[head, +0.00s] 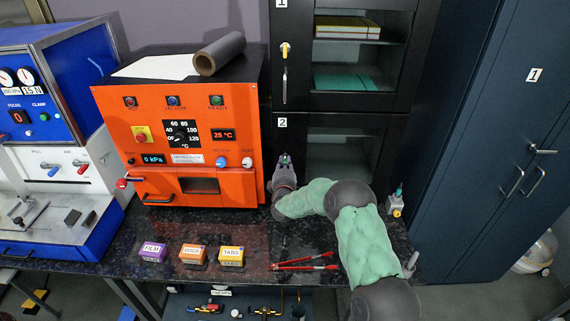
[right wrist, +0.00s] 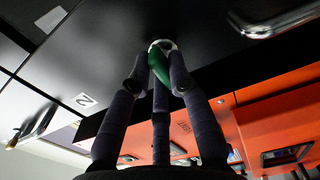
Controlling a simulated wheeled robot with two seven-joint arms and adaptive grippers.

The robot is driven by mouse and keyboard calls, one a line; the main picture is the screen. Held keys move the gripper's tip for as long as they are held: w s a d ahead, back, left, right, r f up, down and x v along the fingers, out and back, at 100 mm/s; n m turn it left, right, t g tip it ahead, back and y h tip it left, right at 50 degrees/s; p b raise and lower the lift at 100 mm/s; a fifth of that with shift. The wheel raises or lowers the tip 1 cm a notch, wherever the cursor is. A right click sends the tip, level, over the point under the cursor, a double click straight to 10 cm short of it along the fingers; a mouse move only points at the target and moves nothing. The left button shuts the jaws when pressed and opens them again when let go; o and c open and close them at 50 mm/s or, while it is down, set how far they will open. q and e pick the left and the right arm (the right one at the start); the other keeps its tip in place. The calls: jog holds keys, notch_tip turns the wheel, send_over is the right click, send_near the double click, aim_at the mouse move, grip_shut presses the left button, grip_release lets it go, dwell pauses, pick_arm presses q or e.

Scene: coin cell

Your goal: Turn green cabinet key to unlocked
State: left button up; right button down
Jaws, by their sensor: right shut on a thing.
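The green key (right wrist: 158,66) sits at a round metal lock (right wrist: 162,45) in the black lower cabinet, marked 2 (head: 283,123). My right gripper (head: 286,163) reaches up to the left edge of this cabinet's door. In the right wrist view its fingers (right wrist: 160,80) are closed around the green key, with the key's green side showing between them. In the head view the gripper hides most of the key and lock. How far the key is turned cannot be told. My left gripper is not in view.
The orange oven (head: 180,140) stands close left of my right gripper. Red-handled tongs (head: 305,262) and several small labelled boxes (head: 192,254) lie on the dark counter (head: 225,225). A small bottle (head: 396,203) stands right of my arm. A dark blue cabinet (head: 490,130) is at the right.

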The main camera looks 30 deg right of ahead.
jog(key=c, duration=1.1)
grip_release()
jog(key=shift+c, duration=0.2)
jog(key=v, duration=1.2)
jog(key=shift+f, duration=0.1)
